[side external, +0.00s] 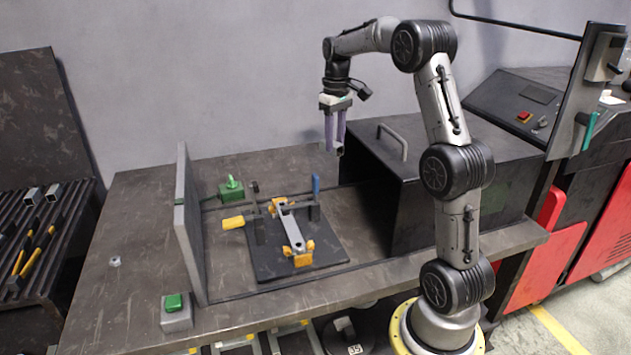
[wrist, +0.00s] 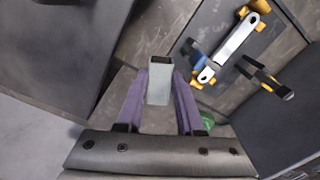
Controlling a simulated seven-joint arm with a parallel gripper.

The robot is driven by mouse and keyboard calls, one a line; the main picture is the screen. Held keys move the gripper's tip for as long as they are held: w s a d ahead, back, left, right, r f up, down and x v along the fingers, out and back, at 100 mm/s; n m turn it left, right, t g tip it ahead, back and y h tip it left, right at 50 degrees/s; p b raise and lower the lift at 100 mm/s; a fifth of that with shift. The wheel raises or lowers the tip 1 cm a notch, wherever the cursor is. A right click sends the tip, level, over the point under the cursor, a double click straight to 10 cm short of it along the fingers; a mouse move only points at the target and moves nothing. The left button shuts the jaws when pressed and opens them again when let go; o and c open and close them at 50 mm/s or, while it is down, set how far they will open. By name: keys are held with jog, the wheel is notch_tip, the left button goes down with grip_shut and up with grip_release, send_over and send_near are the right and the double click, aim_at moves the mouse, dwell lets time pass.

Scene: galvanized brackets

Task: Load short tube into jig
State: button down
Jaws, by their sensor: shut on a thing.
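My gripper (side external: 337,145) hangs high above the back of the bench, left of the dark box, with its fingers pointing down. In the wrist view its two purple fingers (wrist: 160,90) are shut on a short grey square tube (wrist: 159,85), whose open end faces away from the palm. The jig (side external: 325,257) is a dark plate on the bench with orange-yellow clamp parts and a light grey bar across it. The jig is below and left of my gripper, apart from the tube. It also shows at the upper right of the wrist view (wrist: 205,28).
An upright grey panel (side external: 188,230) stands left of the jig, and a large dark box (side external: 455,185) stands right of it. A green-topped button box (side external: 176,312) is at the front edge. A slatted rack (side external: 40,235) at far left holds square tube pieces.

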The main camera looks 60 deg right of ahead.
jog(key=n, duration=0.2)
jog(key=shift+n, duration=0.3)
jog(key=n, duration=0.3)
jog(key=shift+s+a+f+n, duration=0.25)
jog(key=shift+s+f+n, duration=0.05)
jog(key=shift+f, duration=0.1)
jog(key=shift+s+a+f+n, duration=0.15)
jog(key=shift+a+n, duration=0.15)
jog(key=shift+n, duration=0.6)
jog(key=s+a+n, duration=0.3)
jog(key=a+n, duration=0.6)
jog(key=n, duration=0.3)
jog(key=s+a+n, duration=0.4)
jog(key=a+n, duration=0.5)
jog(key=n, duration=0.2)
send_over(288, 211)
jog(key=f, duration=0.8)
jog(key=shift+s+a+f, duration=0.15)
jog(key=shift+s+f, duration=0.05)
jog(key=shift+s, duration=0.15)
jog(key=shift+w+f, duration=0.15)
jog(key=shift+f, duration=0.8)
jog(key=shift+w+f, duration=0.15)
jog(key=shift+f, duration=0.8)
jog(key=shift+f, duration=0.15)
